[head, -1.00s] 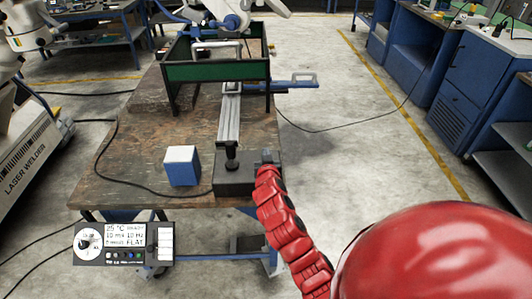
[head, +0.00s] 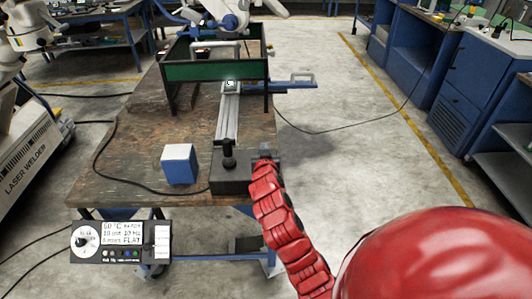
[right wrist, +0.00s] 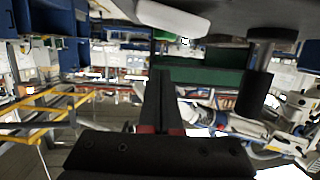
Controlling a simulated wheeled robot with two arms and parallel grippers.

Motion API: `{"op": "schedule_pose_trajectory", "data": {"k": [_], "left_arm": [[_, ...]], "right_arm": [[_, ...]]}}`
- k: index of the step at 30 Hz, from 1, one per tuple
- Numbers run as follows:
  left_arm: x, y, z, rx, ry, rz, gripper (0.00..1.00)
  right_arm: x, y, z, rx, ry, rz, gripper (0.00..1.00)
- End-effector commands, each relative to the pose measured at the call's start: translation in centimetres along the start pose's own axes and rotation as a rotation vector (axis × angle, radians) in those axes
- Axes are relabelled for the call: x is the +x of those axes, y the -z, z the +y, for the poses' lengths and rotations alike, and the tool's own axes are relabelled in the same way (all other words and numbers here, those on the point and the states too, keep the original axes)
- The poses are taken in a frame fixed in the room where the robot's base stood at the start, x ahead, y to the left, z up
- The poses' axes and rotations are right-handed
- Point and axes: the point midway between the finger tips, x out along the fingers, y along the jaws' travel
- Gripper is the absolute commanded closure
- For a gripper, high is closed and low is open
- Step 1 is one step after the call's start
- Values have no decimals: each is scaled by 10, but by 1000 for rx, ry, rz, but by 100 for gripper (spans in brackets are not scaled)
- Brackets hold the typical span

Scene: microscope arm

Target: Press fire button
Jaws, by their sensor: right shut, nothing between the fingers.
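A black control box (head: 232,180) with an upright black joystick (head: 228,155) sits at the near edge of the worn table. I cannot make out a separate fire button; it may be hidden or too small. My right gripper (head: 265,154) is at the right end of the box, beside the joystick. Its fingers (right wrist: 160,100) are together and empty in the right wrist view. There a black stick (right wrist: 258,92), apparently the joystick, shows to their right, apart from them. I cannot tell whether the gripper touches the box. My left gripper is not in view.
A blue and white cube (head: 179,165) stands left of the box on the table (head: 120,165). A control panel (head: 120,242) with a dial and display hangs below the near edge. A green-sided frame (head: 215,72) stands behind.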

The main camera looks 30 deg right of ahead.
Motion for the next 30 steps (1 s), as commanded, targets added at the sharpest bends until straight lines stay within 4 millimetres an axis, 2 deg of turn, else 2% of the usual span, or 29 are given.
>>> {"op": "schedule_pose_trajectory", "data": {"k": [1,9,15,30], "left_arm": [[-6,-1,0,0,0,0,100],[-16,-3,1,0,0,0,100],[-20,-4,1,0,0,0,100],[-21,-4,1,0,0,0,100]], "right_arm": [[-9,-3,0,0,3,4,100],[-56,-1,-1,1,4,7,100],[-77,1,-1,2,3,7,100],[-83,1,0,1,1,5,100]]}}
